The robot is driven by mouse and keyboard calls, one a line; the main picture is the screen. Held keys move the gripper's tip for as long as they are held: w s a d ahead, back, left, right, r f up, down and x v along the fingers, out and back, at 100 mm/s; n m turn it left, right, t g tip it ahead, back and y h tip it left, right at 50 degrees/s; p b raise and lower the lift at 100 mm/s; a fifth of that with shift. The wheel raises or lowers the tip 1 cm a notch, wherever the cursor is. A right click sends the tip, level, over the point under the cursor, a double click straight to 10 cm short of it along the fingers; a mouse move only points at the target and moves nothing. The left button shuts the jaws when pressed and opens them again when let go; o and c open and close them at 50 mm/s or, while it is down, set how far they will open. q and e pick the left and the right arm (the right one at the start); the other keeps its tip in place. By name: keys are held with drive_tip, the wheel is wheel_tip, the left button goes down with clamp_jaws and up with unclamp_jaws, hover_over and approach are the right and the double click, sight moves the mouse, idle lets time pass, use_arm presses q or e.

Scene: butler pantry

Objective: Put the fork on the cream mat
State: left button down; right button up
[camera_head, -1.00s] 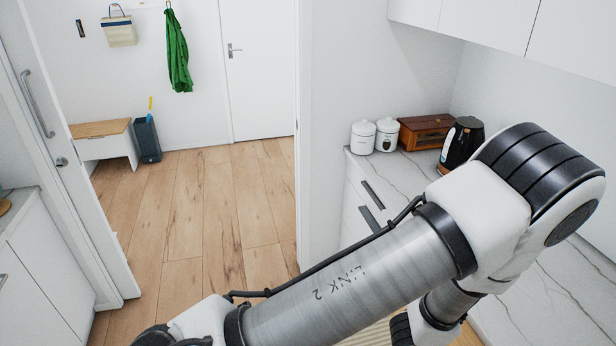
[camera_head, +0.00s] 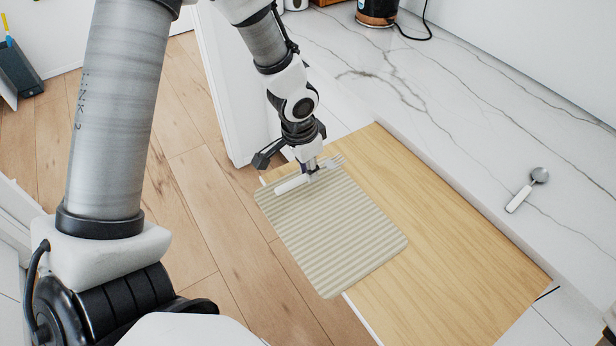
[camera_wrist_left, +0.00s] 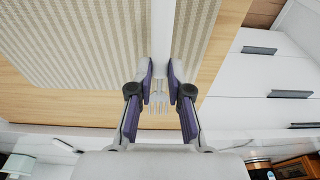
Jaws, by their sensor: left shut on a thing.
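The fork (camera_head: 291,185) has a white handle and metal tines. My left gripper (camera_head: 309,171) is shut on it, pointing down over the far end of the ribbed cream mat (camera_head: 335,240). The tines point right in the head view. In the left wrist view, the fork handle (camera_wrist_left: 163,35) runs up between the fingertips (camera_wrist_left: 161,68), and the tines point down the picture. The cream mat (camera_wrist_left: 85,45) lies behind it there. I cannot tell whether the fork touches the mat. My right gripper is not in view.
The mat lies on a light wooden board (camera_head: 440,265) beside the marble counter (camera_head: 460,125). A spoon (camera_head: 526,189) with a white handle lies on the counter at the right. A black kettle (camera_head: 377,10) with a cord stands at the back. Bare board is free right of the mat.

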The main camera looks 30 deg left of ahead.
sight(301, 177)
use_arm(q)
drive_tip(key=shift+f+b, duration=1.6)
drive_tip(key=shift+f, duration=0.3)
drive_tip(key=c, duration=1.1)
unclamp_jaws()
drive_tip(key=shift+r+p, duration=0.35)
drive_tip(key=shift+r, duration=0.25)
wheel_tip(301, 177, up, 11)
drive_tip(key=s, duration=0.1)
drive_tip(key=shift+s+a+p, duration=0.3)
drive_tip(key=shift+a+p, duration=0.1)
